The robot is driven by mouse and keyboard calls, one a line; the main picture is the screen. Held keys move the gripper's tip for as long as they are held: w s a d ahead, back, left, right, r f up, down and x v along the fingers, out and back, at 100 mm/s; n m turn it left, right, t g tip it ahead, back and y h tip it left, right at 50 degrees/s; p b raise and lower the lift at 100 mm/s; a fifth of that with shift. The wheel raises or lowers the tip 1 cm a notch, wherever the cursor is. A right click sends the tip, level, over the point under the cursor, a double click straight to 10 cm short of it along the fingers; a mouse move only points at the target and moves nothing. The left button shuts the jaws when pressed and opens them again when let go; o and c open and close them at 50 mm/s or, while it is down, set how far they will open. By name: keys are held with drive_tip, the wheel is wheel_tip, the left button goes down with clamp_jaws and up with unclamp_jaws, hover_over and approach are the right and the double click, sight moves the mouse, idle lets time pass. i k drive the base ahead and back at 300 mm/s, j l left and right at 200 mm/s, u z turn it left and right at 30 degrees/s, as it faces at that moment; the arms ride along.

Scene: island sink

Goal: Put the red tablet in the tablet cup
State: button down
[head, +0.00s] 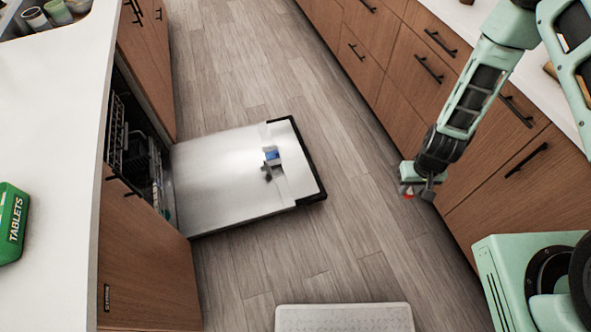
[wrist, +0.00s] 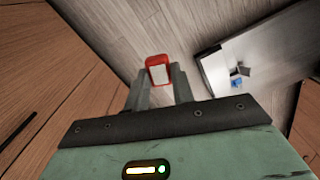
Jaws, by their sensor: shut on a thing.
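My gripper (head: 417,188) hangs over the floor in front of the right-hand drawers. In the wrist view its fingers are shut on the red tablet (wrist: 158,70), a small red block with a pale face, held at the fingertips. In the head view only a bit of red (head: 408,196) shows below the fingers. The dishwasher door (head: 225,185) is folded down flat across the aisle, left of my gripper. On it is the tablet cup (head: 272,156), with a blue patch and a dark lid-like part beside it; whether the cup is open is too small to tell.
A green box marked TABLETS (head: 12,225) stands on the left white counter (head: 60,140). Dish racks (head: 135,150) show inside the dishwasher. A pale mat (head: 345,317) lies on the floor at the bottom. Wooden floor is clear between the door and the right drawers.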

sight(278, 172)
drive_tip(key=i+j+u, duration=0.35)
drive_tip(key=i+u, duration=0.35)
drive_tip(key=i, duration=0.2)
drive_tip(key=i+j+z, duration=0.1)
drive_tip(key=i+j, duration=0.15)
drive_tip(key=i, duration=0.2)
